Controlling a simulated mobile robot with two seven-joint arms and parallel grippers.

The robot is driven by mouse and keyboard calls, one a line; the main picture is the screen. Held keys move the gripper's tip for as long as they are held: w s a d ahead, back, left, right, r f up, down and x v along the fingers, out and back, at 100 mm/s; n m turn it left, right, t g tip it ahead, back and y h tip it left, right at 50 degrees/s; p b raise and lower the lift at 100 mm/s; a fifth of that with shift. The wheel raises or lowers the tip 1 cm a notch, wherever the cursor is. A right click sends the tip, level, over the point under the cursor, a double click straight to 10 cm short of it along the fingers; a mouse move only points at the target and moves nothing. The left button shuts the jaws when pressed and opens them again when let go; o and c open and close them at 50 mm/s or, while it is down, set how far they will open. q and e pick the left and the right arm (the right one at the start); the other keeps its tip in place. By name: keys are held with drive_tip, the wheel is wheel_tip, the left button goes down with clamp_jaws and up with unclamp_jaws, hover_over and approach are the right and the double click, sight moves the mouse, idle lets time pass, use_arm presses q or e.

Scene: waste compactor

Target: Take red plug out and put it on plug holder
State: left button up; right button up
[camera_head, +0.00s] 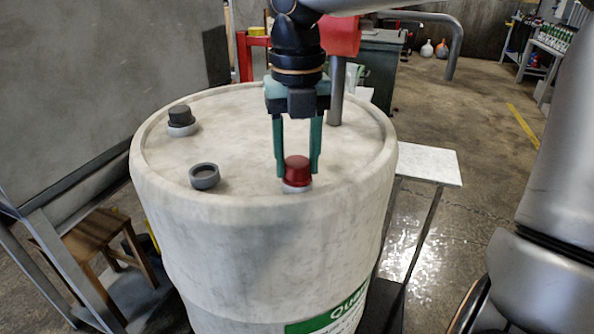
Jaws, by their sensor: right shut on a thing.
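The red plug (297,171) sits upright in a white collar (297,188) near the front right rim of the large off-white drum (235,230). My right gripper (298,173) comes down from above, its two green fingers on either side of the plug, shut on it. A grey round cup with a hollow top (204,177) stands on the drum lid left of the red plug. It looks like the plug holder, though I cannot be sure. My left gripper is not in view.
A black plug (180,116) sits in a collar at the drum's left. A grey pipe (337,92) under a red body (340,35) rises behind my gripper. A white side table (430,164) stands right, a wooden stool (95,232) left. The lid's middle is clear.

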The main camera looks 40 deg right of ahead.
drive_tip(key=shift+f, duration=0.15)
clamp_jaws()
drive_tip(key=n+p, duration=0.1)
drive_tip(key=n, duration=0.1)
drive_tip(key=shift+n, duration=0.3)
drive_tip(key=shift+n+p, duration=0.4)
drive_tip(key=shift+n, duration=0.7)
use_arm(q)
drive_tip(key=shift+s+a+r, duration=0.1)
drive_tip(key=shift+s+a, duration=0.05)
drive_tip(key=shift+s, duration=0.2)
use_arm(e)
drive_tip(key=shift+n, duration=0.3)
drive_tip(key=shift+r+n+p, duration=0.2)
drive_tip(key=shift+n+p, duration=0.25)
drive_tip(key=shift+n, duration=1.05)
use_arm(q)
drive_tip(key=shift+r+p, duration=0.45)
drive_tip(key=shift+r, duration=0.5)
use_arm(e)
drive_tip(key=shift+f+n, duration=0.1)
drive_tip(key=shift+n, duration=0.9)
